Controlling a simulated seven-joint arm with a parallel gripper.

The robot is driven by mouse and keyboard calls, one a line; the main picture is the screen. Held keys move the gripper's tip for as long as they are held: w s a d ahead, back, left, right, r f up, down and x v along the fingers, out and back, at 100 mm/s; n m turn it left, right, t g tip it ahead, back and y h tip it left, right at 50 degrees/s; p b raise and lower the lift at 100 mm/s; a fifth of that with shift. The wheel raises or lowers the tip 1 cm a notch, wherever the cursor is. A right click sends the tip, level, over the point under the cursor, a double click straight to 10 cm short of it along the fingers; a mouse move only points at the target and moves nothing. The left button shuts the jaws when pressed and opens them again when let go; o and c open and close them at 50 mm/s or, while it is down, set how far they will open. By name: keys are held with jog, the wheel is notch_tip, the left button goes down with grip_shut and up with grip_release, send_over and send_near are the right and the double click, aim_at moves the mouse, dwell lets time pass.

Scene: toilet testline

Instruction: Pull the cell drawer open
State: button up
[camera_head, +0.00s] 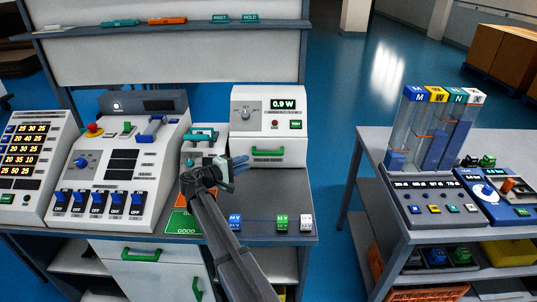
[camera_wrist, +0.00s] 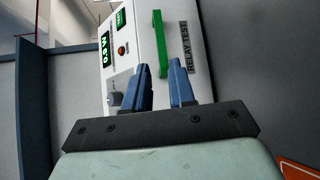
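A white box (camera_head: 270,112) with a 0.9 W display stands at the back of the bench. Its lower front has a green bar handle (camera_head: 280,153), which I take as the cell drawer's; this front looks flush, with no gap showing. In the wrist view the green handle (camera_wrist: 160,43) appears upright beside a label reading RELAY TEST. My gripper (camera_head: 238,165) is in front of and left of the handle in the head view. Its two blue fingers (camera_wrist: 163,85) are apart and empty, pointing toward the handle. Whether they touch it cannot be told.
A teal-handled device (camera_head: 200,138) stands left of the box, partly behind my arm. Small blue, green and white blocks (camera_head: 281,224) sit along the bench's front edge. Switch panels (camera_head: 120,165) fill the left. Bare grey bench (camera_head: 275,190) lies before the box.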

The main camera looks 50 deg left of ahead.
aim_at(266, 154)
jog(key=w, duration=0.4)
jog(key=w+f, duration=0.1)
jog(key=w, duration=0.3)
jog(key=w+f, duration=0.1)
jog(key=w, duration=0.4)
jog(key=shift+d, duration=0.1)
grip_shut()
